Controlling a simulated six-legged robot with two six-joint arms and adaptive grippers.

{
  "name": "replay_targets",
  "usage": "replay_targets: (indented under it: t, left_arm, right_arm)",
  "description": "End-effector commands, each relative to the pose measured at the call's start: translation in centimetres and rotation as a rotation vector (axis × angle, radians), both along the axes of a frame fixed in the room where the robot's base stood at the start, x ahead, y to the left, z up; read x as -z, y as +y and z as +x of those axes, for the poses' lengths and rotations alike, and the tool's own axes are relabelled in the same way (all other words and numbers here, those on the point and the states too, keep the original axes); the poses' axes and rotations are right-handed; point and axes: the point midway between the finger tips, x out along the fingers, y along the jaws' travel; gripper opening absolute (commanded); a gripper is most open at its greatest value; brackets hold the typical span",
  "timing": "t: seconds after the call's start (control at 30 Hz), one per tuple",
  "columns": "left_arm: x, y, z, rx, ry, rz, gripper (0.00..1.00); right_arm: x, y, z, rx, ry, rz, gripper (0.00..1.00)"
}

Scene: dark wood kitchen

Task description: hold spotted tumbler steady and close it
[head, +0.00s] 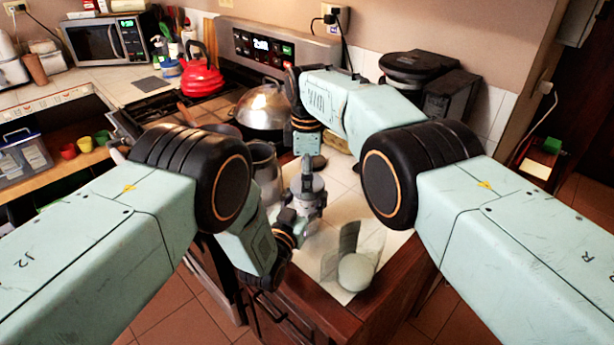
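A small grey-white cylindrical thing (306,184), which may be the tumbler or its lid, stands upright where my two grippers meet above the pale counter. Spots on it cannot be made out. My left gripper (306,209) reaches it low from the left and front. My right gripper (305,171) points straight down over its top. The fingers of both overlap this thing and are too small to show whether they are shut on it. The lower part of the thing is hidden by my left gripper.
A see-through vessel with a pale round part (356,271) is on the counter close in front. A grey metal pot (265,165) is just left of my grippers. A lidded pan (264,107) and red kettle (201,78) are behind. Bare counter (391,240) lies at right.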

Motion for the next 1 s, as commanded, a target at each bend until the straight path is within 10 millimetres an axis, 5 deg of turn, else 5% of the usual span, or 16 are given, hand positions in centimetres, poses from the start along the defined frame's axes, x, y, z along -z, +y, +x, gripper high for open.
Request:
replay_targets:
  t: [0.17,1.0]
  left_arm:
    - [0.13,-0.04,-0.07,0.001,0.003,0.000,0.00]
    - [0.13,0.00,-0.02,0.000,0.004,0.000,0.00]
  right_arm:
    - [0.13,0.00,-0.12,0.105,0.004,-0.001,0.35]
    - [0.32,0.02,-0.24,1.492,0.008,-0.003,0.35]
